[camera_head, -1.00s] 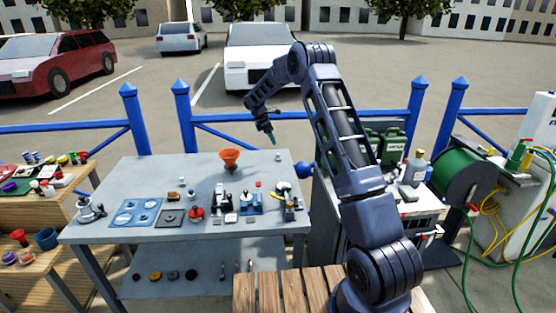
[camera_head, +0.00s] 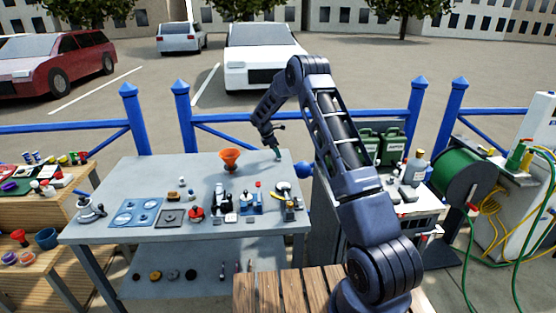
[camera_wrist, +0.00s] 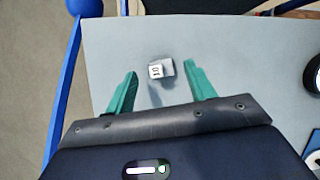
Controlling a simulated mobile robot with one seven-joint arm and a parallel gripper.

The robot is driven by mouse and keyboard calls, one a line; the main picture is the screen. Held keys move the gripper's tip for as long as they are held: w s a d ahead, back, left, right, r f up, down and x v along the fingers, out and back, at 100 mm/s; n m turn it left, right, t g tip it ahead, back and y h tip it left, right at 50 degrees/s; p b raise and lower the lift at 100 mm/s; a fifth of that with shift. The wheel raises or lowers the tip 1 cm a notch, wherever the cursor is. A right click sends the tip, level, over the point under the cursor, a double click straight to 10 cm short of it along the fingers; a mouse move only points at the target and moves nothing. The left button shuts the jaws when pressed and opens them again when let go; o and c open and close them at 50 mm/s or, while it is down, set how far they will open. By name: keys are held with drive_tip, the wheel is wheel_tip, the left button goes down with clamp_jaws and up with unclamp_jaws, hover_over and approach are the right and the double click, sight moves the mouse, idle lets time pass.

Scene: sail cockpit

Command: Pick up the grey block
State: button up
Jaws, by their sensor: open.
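The grey block (camera_wrist: 161,69), a small pale cube with a dark "10" on one face, sits on the grey table (camera_wrist: 235,70) in the wrist view. My gripper (camera_head: 277,153) is open and empty, its two green fingers pointing down over the far right part of the table. In the wrist view the block shows between the two fingertips, with a gap on each side, touching neither. I cannot tell exactly how far above it the fingertips are. In the head view my gripper covers the block's spot.
Small tools and parts, including a red knob piece (camera_head: 196,213), crowd the table's front. A dark round thing (camera_wrist: 312,75) is at the wrist view's right edge. The blue railing (camera_head: 235,145) runs behind the table.

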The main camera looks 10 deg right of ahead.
drive_tip(key=shift+x, duration=1.5)
drive_tip(key=shift+s, duration=0.1)
drive_tip(key=c, duration=1.1)
drive_tip(key=shift+o, duration=0.2)
